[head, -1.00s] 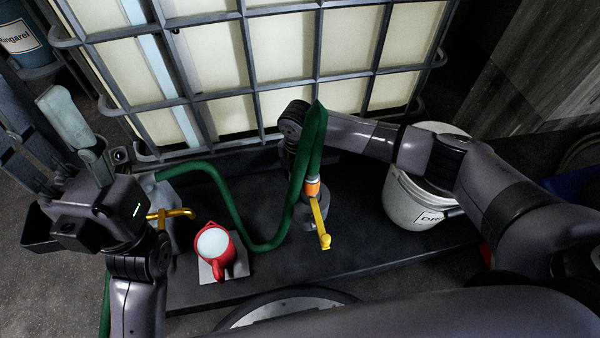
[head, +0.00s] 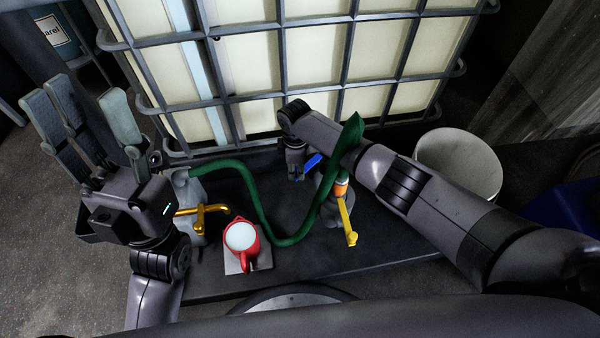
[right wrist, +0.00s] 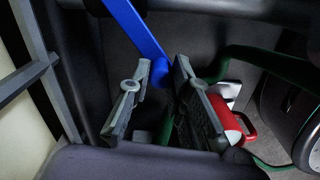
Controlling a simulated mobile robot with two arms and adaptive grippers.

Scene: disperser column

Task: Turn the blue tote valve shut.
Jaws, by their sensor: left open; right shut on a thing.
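The blue tote valve handle (head: 313,162) shows at the foot of the caged tote in the head view, beside my right gripper (head: 296,174). In the right wrist view the blue handle (right wrist: 136,28) runs down from the top, and its lower end lies between the fingertips of my right gripper (right wrist: 163,72). The right gripper is shut on it; the exact contact is hard to see. My left gripper (head: 90,100) is open and empty at the left, fingers pointing up, away from the valve. The valve body is mostly hidden by my right arm.
The caged tote (head: 285,65) stands behind. A green hose (head: 262,218) loops across the dark platform (head: 385,250). A red jug (head: 242,240), a yellow tap (head: 205,210) and a yellow lever (head: 347,218) are in front. A white bucket (head: 460,165) stands at right.

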